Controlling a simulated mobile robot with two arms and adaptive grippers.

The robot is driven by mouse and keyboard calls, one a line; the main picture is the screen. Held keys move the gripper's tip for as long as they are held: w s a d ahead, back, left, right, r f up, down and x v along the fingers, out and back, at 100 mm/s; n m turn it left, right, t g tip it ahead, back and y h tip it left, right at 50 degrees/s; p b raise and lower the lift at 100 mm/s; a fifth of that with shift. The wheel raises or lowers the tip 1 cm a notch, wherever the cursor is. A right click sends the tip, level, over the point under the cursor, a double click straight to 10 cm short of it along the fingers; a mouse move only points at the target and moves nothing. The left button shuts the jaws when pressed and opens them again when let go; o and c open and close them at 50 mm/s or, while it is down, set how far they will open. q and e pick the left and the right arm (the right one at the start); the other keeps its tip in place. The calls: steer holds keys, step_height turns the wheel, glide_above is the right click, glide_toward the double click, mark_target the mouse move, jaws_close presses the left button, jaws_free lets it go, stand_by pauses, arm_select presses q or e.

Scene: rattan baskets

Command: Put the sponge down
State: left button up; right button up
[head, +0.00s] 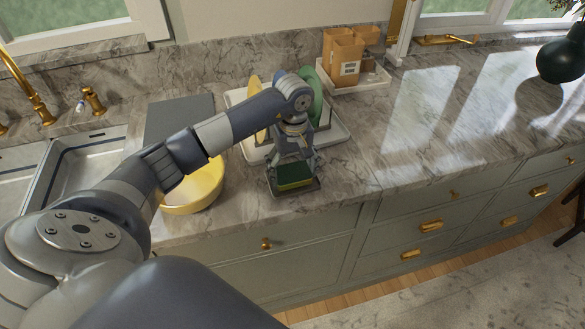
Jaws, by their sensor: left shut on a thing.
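A sponge (294,184), yellow with a dark green top, is between the fingers of my left gripper (292,176). The gripper points down and is shut on the sponge. The sponge is at the front edge of the marble counter (350,175), over or in a small dark tray (309,186). I cannot tell whether the sponge touches the tray. My right gripper is not in view.
A yellow bowl (193,190) stands left of the gripper. A white dish rack (335,132) with plates is behind it. Orange containers (343,60) sit on a white tray at the back. A sink (75,170) is at left. The counter at right is mostly clear.

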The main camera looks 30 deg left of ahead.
mark_target(293, 172)
arm_select(q)
steer(key=shift+f, duration=0.2)
steer(key=o, duration=1.2)
steer(key=shift+r, duration=0.1)
steer(key=shift+r, duration=0.1)
steer(key=shift+r, duration=0.2)
step_height(293, 172, up, 12)
steer(key=b, duration=0.3)
steer(key=shift+f, duration=0.15)
steer(key=shift+d, duration=0.1)
